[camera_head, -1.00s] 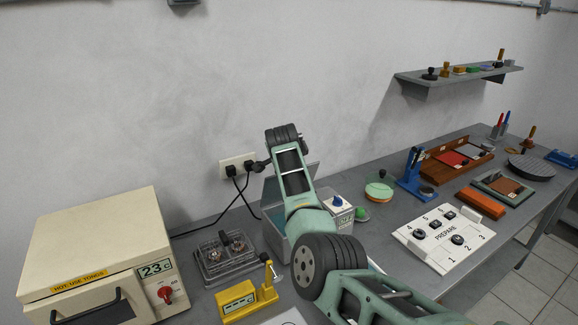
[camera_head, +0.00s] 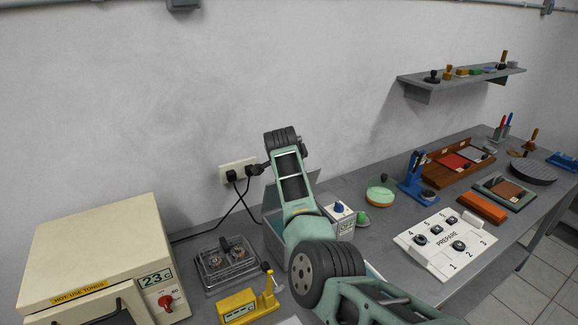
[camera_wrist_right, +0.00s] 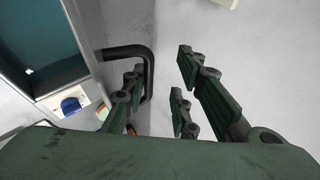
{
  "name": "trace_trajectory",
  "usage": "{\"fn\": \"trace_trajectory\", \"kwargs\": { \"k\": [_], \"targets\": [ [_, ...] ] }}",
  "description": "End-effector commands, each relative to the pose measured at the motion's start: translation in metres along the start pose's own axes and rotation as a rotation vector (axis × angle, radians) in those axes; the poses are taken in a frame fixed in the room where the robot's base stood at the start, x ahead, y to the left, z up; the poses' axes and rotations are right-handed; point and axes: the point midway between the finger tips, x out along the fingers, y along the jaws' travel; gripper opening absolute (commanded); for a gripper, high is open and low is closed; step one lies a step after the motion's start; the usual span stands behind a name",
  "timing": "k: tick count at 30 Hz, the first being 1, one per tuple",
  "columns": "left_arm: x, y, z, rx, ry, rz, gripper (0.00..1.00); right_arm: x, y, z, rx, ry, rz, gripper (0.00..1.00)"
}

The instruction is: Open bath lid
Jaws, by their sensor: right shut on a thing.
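The bath (camera_head: 272,235) is a grey box on the bench in the head view, largely hidden behind my right arm. Its blue knob (camera_head: 338,207) and label are at its right. In the right wrist view its teal inside (camera_wrist_right: 45,45) shows at the upper left, so it stands at least partly open. The grey lid (camera_wrist_right: 108,40) appears raised beside this opening, with a black bar handle (camera_wrist_right: 128,50). My right gripper (camera_wrist_right: 160,72) is shut on the handle, with its fingers to either side of it. The left gripper is not in view.
A cream oven (camera_head: 95,255) stands at the left. A white button panel (camera_head: 445,243) lies to the right. The wall socket (camera_head: 238,171) with black cables is behind.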

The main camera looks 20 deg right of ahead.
Motion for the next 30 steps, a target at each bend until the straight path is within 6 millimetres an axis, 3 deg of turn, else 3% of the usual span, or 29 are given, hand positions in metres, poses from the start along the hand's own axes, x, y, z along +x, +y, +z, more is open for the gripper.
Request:
{"fn": "trace_trajectory", "kwargs": {
  "k": [1,3,24,30],
  "targets": [
    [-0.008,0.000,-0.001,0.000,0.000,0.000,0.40,-0.015,-0.020,0.002,0.004,-0.006,-0.038,0.15],
    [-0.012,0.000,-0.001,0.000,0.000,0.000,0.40,-0.021,-0.024,0.003,0.004,-0.007,-0.040,0.15],
    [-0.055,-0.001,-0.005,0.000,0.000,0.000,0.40,-0.066,-0.047,0.006,0.005,-0.006,-0.041,0.16],
    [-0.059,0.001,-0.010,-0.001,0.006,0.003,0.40,-0.070,-0.048,0.006,0.004,-0.005,-0.038,0.15]
  ]
}}
